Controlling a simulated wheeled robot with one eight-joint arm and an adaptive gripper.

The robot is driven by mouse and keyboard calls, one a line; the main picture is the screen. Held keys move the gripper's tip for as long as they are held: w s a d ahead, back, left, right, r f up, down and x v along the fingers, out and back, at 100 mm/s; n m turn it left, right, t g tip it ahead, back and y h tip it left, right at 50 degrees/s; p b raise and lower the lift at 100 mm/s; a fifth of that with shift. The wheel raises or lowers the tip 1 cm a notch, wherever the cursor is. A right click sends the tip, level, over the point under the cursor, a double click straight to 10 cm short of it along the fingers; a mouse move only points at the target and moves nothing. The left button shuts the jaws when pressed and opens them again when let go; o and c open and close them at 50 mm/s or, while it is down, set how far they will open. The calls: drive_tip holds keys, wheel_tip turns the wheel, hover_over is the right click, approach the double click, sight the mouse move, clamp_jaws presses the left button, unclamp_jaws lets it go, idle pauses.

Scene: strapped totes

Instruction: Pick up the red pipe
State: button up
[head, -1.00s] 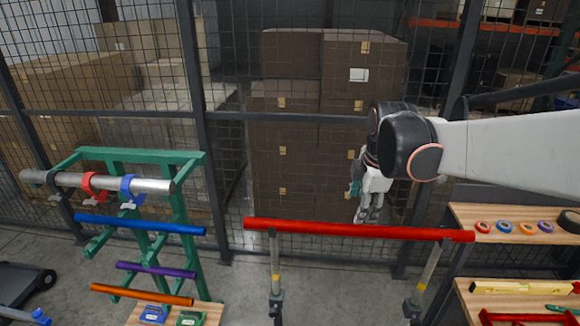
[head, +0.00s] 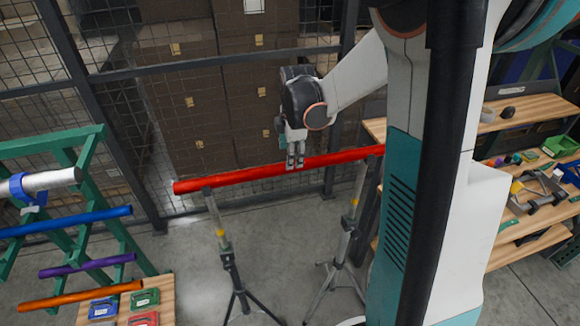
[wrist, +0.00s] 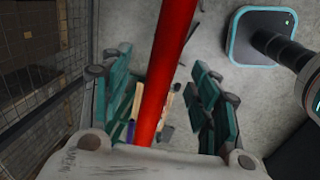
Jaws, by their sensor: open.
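The red pipe (head: 245,175) lies level across two tripod stands in front of the mesh fence. My gripper (head: 295,163) points down at the pipe, right of its middle, with its fingertips overlapping the pipe in the head view. In the wrist view the red pipe (wrist: 163,75) runs between the two teal-padded fingers of my open gripper (wrist: 160,105). A gap shows on both sides of the pipe, and neither finger is closed on it.
A green rack (head: 85,170) at left holds a silver pipe (head: 45,181), a blue pipe (head: 70,222), a purple pipe (head: 88,265) and an orange pipe (head: 80,296). The mesh fence stands close behind. Wooden shelves (head: 545,240) with tools are at right.

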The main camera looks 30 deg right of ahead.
drive_tip(key=shift+w+f+p, duration=0.2)
drive_tip(key=shift+f+p, duration=0.1)
drive_tip(key=shift+f, duration=2.35)
clamp_jaws()
